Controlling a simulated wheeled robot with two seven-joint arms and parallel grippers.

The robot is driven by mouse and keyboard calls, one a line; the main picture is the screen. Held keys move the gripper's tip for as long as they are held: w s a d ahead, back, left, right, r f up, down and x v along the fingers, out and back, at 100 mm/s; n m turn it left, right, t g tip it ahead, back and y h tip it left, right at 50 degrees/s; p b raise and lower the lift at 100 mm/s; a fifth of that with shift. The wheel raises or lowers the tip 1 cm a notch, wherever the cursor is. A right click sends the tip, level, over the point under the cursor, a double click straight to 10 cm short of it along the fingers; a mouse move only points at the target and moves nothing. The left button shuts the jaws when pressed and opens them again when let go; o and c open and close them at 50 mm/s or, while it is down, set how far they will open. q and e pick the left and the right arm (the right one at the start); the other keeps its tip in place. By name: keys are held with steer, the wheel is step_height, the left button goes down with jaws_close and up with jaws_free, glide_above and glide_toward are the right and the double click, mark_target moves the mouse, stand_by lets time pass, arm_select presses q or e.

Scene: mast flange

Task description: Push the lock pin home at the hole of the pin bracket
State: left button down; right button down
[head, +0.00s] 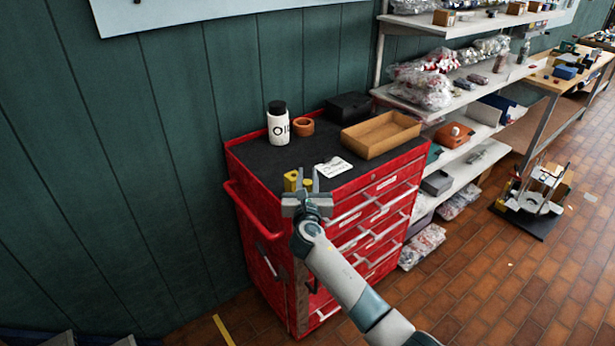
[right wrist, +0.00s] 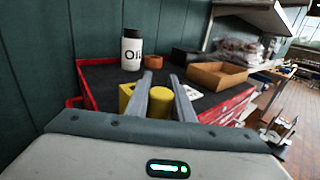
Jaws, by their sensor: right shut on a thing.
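My right gripper (head: 308,185) is over the front left corner of the red tool cabinet's black top. It is shut on a yellow round piece (right wrist: 158,104), which shows between the two grey fingers in the right wrist view. I cannot tell whether this piece is the lock pin. A second yellow piece (right wrist: 125,97) stands just left of the fingers. In the head view, yellow (head: 290,181) shows beside and behind the fingers. I cannot make out the pin bracket or its hole in either view. My left gripper is not in view.
The red cabinet (head: 245,165) carries a white bottle (head: 278,126), an orange ring (head: 303,127), a black box (head: 349,107), a tan tray (head: 381,134) and a white card (head: 333,167). Shelves (head: 470,85) stand behind right. A black-based stand (head: 522,222) is on the brick floor.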

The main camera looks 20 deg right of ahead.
steer(key=shift+f+b, duration=0.85)
steer(key=shift+f, duration=0.4)
steer(key=c, duration=1.5)
jaws_free()
steer(key=shift+s, duration=0.1)
steer(key=shift+o, duration=0.2)
steer(key=shift+s+a+f, duration=0.1)
steer(key=shift+s+f, duration=0.05)
steer(key=shift+f, duration=0.05)
steer(key=shift+s+a+f, duration=0.15)
steer(key=shift+s+a, duration=0.1)
steer(key=shift+s, duration=0.15)
steer(key=r+b+v, duration=0.1)
steer(key=b+v, duration=0.2)
steer(key=v, duration=1.3)
steer(key=shift+d, duration=0.3)
steer(key=shift+s+r, duration=0.1)
